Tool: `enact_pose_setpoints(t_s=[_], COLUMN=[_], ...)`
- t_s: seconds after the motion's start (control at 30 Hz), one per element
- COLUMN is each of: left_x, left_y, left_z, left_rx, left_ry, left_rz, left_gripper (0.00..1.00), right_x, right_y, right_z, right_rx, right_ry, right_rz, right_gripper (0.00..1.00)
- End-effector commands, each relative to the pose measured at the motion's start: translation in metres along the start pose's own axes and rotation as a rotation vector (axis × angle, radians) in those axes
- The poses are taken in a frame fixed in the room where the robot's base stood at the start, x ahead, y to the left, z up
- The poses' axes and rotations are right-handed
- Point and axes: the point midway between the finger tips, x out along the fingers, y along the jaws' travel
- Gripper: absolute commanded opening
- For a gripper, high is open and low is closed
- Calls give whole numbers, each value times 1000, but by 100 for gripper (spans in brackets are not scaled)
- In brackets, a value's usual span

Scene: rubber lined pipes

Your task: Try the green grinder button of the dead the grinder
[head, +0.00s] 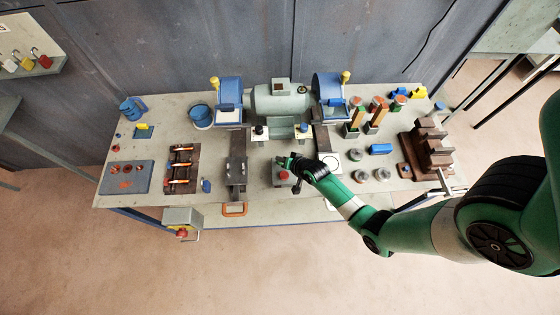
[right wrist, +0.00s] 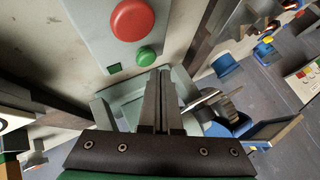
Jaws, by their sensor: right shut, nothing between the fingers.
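The bench grinder (head: 280,103) stands at the back middle of the bench, with blue wheel guards on both sides. In front of it is a grey switch box (head: 281,182) with a red button (head: 283,175). The right wrist view shows the large red button (right wrist: 135,18) and the smaller green button (right wrist: 145,56) on the box face. My right gripper (head: 281,161) is over the grinder-side end of the box. Its shut, empty fingers (right wrist: 162,76) end just below the green button in the wrist view; I cannot tell whether they touch it. My left gripper is not in view.
A metal bar fixture (head: 237,170) lies left of the switch box. A tray with orange-tipped rods (head: 183,165) is farther left. Grey rings, small blocks and a brown stepped rack (head: 428,150) stand to the right. A grey box (head: 183,217) hangs at the front left edge.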

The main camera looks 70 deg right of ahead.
Motion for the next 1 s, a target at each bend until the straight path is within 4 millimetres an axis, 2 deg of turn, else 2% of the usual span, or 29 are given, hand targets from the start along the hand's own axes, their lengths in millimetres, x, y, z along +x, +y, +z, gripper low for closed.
enact_pose_setpoints(t_s=[1.0], left_x=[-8], left_y=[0], left_z=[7], left_rx=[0], left_ry=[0], left_rz=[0], left_gripper=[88], right_x=[9], right_y=[6], right_z=[6], right_rx=[0], right_ry=[0], right_rz=[0], right_gripper=[0])
